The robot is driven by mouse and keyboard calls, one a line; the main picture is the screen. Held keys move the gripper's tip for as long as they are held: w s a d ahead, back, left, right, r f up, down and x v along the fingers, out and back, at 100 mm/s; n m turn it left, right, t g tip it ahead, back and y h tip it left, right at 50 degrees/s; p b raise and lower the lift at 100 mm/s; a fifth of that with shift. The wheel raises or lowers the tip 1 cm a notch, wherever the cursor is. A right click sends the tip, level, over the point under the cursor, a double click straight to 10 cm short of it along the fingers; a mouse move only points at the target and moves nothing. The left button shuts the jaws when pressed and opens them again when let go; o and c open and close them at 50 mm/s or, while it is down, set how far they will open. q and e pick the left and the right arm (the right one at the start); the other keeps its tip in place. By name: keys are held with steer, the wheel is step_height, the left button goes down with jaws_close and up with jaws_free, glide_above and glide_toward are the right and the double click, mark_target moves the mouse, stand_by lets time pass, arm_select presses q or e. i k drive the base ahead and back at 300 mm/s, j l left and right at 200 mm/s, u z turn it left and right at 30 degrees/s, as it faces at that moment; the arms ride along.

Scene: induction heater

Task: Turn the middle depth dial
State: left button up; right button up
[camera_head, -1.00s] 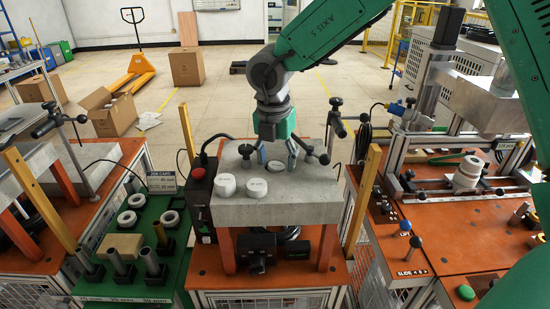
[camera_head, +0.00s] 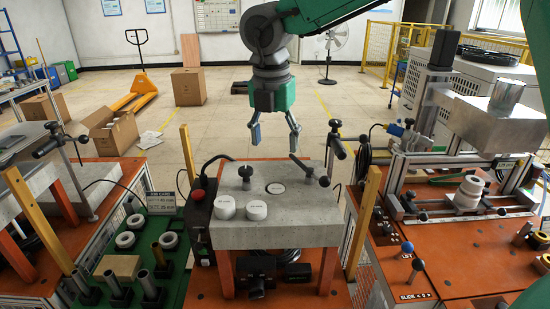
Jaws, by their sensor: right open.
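My right gripper (camera_head: 276,138) hangs fingers-down above the back of a grey block, open, with its two fingers spread and nothing between them. The grey block (camera_head: 320,232) stands on orange legs. Two white round caps (camera_head: 225,207) (camera_head: 256,210) with small dark lettering sit on its front left. A flat white disc (camera_head: 276,188) lies in its top near the middle, clear of the gripper. A black knobbed handle (camera_head: 245,176) stands left of the disc, another (camera_head: 308,171) right of it. Which part is the middle depth dial I cannot tell. My left gripper is not in view.
A black box with a red button (camera_head: 198,195) stands at the block's left side. A black-knobbed post (camera_head: 336,142) rises at its back right. Yellow posts (camera_head: 362,210) flank the block. A green tray (camera_head: 165,275) with rings and cylinders is left; a slide machine (camera_head: 465,215) is right.

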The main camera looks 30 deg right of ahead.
mark_target(256, 286)
steer(key=k, duration=1)
